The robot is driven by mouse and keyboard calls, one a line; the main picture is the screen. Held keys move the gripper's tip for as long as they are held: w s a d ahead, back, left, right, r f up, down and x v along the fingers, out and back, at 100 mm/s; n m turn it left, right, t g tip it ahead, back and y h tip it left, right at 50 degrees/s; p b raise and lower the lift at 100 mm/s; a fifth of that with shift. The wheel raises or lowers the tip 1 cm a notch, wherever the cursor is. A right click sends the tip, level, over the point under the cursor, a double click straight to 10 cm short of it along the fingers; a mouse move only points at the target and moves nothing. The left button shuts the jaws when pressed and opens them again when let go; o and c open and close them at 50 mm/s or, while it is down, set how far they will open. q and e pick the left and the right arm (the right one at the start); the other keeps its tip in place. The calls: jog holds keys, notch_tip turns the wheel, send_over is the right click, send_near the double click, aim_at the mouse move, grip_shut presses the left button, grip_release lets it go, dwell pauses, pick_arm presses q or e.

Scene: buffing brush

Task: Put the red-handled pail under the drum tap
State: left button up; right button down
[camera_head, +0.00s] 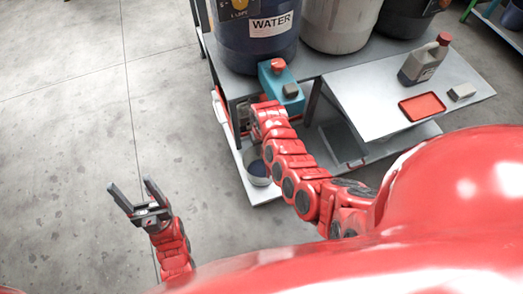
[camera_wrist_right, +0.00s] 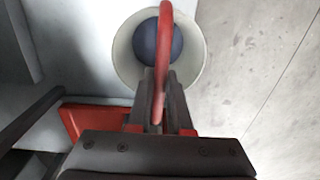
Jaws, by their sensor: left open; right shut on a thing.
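The pail (camera_wrist_right: 124,52) is pale, with something round and dark blue inside. Its red handle (camera_wrist_right: 165,25) arches across the right wrist view. My right gripper (camera_wrist_right: 158,90) is shut on the handle, above the pail. The blue drum (camera_head: 254,45) labelled WATER stands on the bench. I cannot make out its tap clearly. My left gripper (camera_head: 131,190) is open and empty over the floor.
A teal container (camera_head: 280,92) with a red cap is at the bench's front edge. The lower shelf (camera_head: 266,195) extends below. The left floor is clear.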

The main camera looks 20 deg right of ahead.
jog(key=shift+f, duration=0.1)
jog(key=c, duration=0.8)
grip_release()
jog(key=shift+c, duration=0.2)
jog(key=shift+r, duration=0.45)
notch_tip(320, 180, up, 12)
jog(key=p, duration=0.2)
jog(key=shift+d+f, duration=0.15)
jog(key=shift+f, duration=0.1)
jog(key=shift+f, duration=0.1)
